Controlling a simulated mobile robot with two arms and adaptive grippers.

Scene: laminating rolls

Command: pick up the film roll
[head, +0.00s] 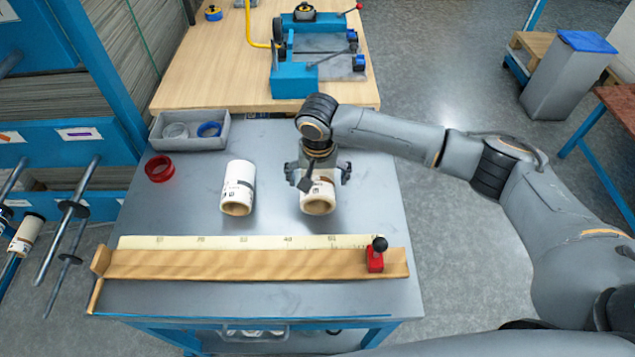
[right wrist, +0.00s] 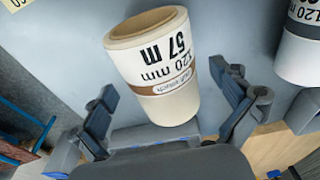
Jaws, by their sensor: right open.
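A white film roll (head: 318,198) lies on the grey table below my right gripper (head: 317,176). In the right wrist view, the film roll (right wrist: 155,60) carries a "120 mm 57 m" label and a brown band. My right gripper (right wrist: 165,85) is open, with one finger on each side of the roll and gaps visible beside it. The gripper partly covers the roll in the head view. A second, similar roll (head: 238,190) lies to its left and shows at the upper right in the right wrist view (right wrist: 299,52). My left gripper is out of view.
A wooden ruler board (head: 230,265) with a red-based black knob (head: 375,258) lies along the table's front. A red tape ring (head: 159,168) and a grey tray (head: 165,143) of tape rings are at the left. A wooden bench (head: 210,75) with a blue machine (head: 293,82) stands behind.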

